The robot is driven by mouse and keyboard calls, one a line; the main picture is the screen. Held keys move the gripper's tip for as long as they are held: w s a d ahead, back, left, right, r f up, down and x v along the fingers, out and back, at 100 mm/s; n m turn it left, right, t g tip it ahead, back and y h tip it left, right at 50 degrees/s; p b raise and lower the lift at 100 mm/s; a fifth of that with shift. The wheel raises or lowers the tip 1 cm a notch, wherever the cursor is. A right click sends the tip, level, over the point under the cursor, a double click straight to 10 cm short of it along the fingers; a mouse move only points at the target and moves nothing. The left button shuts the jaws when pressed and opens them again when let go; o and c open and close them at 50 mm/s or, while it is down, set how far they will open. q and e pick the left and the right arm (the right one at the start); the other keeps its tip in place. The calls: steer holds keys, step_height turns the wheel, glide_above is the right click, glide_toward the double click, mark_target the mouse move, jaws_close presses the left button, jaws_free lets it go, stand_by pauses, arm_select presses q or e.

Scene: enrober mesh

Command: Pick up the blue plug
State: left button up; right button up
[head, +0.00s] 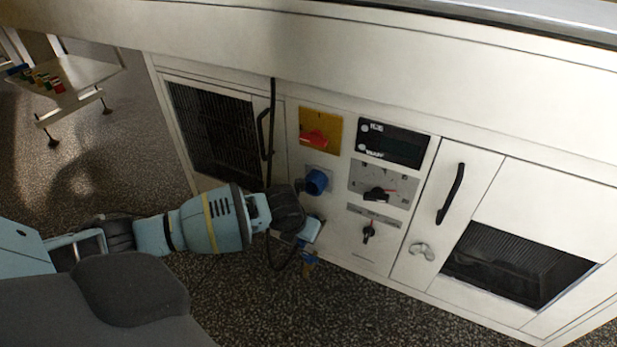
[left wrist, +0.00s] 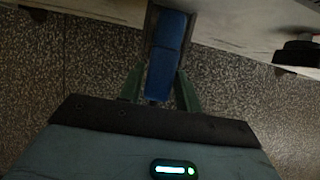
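The blue plug (left wrist: 165,58) lies between the two fingers of my left gripper (left wrist: 163,82) in the left wrist view. The fingers are close along both its sides, but I cannot tell whether they press on it. In the head view my left gripper (head: 312,232) is low in front of the white cabinet. A blue socket (head: 317,181) is on the panel above the gripper. My right gripper is not in view.
A black cable (head: 272,100) hangs down the cabinet (head: 335,225) and loops behind my left wrist. Switches (head: 377,194), a red and yellow switch (head: 320,132) and door handles (head: 450,194) stick out. A small table (head: 85,78) stands at the far left. The speckled floor (head: 110,170) is clear.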

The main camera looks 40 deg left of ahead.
arm_select(q)
jaws_close()
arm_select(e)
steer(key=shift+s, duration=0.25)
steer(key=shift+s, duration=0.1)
arm_select(q)
steer(key=shift+r, duration=0.1)
